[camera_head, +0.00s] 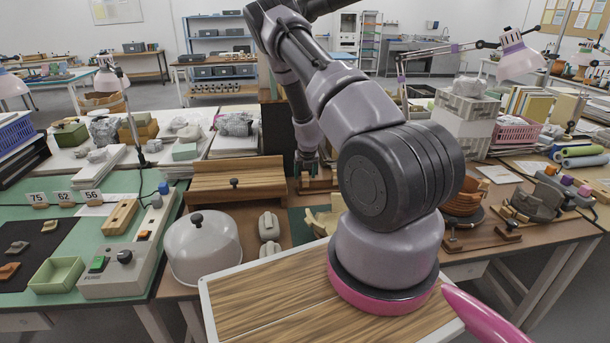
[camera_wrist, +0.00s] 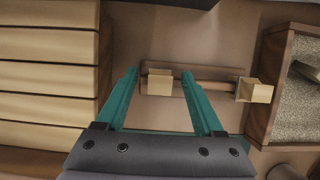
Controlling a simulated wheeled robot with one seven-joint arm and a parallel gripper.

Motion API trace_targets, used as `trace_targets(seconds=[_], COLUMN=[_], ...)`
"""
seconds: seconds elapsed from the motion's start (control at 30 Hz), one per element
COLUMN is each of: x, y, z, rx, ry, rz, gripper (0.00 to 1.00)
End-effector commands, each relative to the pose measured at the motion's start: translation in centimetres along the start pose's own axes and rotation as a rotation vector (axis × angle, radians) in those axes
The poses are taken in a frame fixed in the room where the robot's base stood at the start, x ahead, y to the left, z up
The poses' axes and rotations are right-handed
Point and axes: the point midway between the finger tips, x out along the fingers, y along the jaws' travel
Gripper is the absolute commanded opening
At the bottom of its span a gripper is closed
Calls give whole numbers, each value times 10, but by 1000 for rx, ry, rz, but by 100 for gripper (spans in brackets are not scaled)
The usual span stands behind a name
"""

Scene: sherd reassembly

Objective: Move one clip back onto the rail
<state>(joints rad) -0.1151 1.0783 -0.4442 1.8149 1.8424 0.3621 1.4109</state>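In the wrist view my gripper (camera_wrist: 160,74) has its two teal fingers spread. A cream block-like clip (camera_wrist: 159,84) shows between the fingertips, with a gap on each side. It sits at the left part of a thin brown wooden rail (camera_wrist: 212,86). A second cream clip (camera_wrist: 254,91) is at the rail's right end, beside a wooden-framed tray (camera_wrist: 272,82). I cannot tell how either clip is seated on the rail, or how high the fingertips are. In the head view my arm hides most of this area, and my gripper (camera_head: 308,164) shows only small behind it.
In the wrist view a slatted wooden piece (camera_wrist: 45,77) stands left of my gripper, and the tray holds grey grit. A wood-topped board (camera_head: 270,300) is in front.

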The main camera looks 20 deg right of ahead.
Motion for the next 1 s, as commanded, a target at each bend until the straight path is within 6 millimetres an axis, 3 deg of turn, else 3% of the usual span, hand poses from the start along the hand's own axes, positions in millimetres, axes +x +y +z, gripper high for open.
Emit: trace_targets(seconds=[0.17,0.6,0.8,1.0], x=[-10,-91,-107,-108], y=[0,0,0,0], z=[1,1,0,0], rx=[1,1,0,0], ry=[-2,-2,0,0], rz=[1,1,0,0], gripper=[70,70,70,70])
